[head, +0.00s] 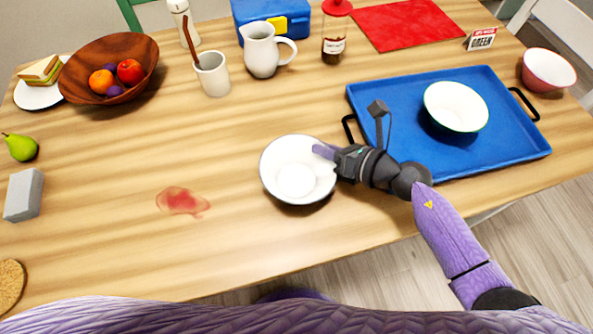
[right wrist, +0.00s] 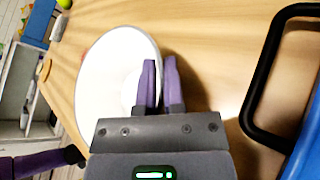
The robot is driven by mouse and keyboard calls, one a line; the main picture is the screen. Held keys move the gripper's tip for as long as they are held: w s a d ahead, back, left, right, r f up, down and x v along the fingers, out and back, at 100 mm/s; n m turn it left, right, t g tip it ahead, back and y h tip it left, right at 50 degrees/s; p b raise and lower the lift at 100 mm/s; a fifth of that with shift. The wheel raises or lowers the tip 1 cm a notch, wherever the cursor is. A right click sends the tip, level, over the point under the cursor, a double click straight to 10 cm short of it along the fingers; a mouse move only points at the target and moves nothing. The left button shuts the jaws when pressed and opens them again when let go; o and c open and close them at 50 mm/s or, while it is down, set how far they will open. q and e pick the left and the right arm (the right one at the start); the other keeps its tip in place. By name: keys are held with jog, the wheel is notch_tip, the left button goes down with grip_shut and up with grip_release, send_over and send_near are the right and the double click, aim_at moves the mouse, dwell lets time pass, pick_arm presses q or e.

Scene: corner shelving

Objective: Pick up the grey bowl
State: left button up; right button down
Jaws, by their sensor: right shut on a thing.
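The grey bowl (head: 297,182), pale grey to white, is near the front middle of the wooden table. My right gripper (head: 323,152) reaches it from the right and is shut on its right rim. In the right wrist view the two purple fingers (right wrist: 160,82) are close together at the rim of the bowl (right wrist: 105,75), one on each side of its wall. The bowl looks about level. I cannot tell whether its base touches the table. My left gripper is not in view.
A blue tray (head: 520,150) holding a white bowl (head: 456,106) with a green rim is to the right. A reddish bowl (head: 549,70) stands beyond it. A white jug (head: 262,52) and a cup (head: 212,75) stand behind. A red stain (head: 183,201) marks the table at left.

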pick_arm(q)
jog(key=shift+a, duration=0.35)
pick_arm(e)
jog(key=shift+s+f, duration=0.1)
dwell(0.4)
